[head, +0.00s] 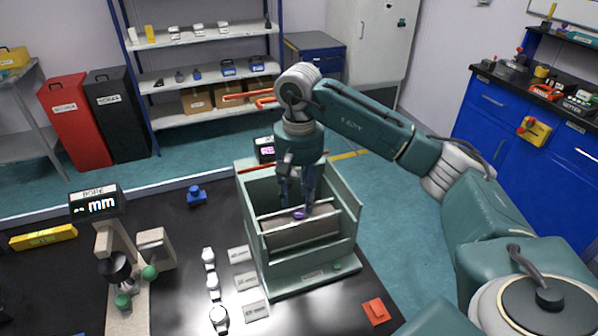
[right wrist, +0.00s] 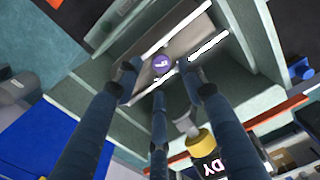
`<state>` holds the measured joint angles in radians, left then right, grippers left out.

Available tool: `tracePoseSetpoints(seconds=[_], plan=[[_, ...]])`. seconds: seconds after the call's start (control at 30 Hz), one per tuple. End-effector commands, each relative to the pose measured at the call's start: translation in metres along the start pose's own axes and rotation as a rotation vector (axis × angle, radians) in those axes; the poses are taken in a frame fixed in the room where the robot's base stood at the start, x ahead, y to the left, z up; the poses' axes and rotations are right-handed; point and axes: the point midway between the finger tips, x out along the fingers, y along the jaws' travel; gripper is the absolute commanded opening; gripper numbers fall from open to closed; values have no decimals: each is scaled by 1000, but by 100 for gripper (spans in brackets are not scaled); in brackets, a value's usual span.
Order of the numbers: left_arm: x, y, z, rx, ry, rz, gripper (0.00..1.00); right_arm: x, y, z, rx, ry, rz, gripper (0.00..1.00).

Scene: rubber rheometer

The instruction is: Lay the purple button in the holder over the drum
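The purple button (head: 298,213) shows inside the open green box machine (head: 303,272), at a pale bar across its inside. In the right wrist view the button (right wrist: 162,64) is a round purple disc with a pale mark, against a grey-brown surface (right wrist: 180,44) edged by bright strips. My right gripper (head: 296,205) points down into the box. Its fingers (right wrist: 158,74) are spread around the button, with gaps visible between them and it. I cannot tell which part is the holder or how the button sits. My left gripper is not in view.
Green box walls stand close around my right fingers. A yellow-and-silver part (right wrist: 198,136) is beside them in the wrist view. A gauge stand (head: 105,255), several white watch-like items and labels, a blue object (head: 196,195) and a red block (head: 375,311) are on the black table.

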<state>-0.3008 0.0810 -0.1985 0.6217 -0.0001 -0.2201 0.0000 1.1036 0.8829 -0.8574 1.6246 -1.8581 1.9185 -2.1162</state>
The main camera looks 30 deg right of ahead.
Motion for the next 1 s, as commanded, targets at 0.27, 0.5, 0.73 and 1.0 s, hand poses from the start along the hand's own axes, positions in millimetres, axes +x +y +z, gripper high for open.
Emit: tracePoseSetpoints(seconds=[0.27, 0.5, 0.73, 1.0], plan=[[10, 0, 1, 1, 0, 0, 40, -64, 0, -2, 2, 8, -1, 40], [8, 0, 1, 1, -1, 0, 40, -88, 0, -1, 1, 4, -2, 40], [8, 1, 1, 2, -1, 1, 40, -91, 0, 0, 2, 2, -1, 40], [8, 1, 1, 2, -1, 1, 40, -91, 0, -1, 1, 3, -2, 40]])
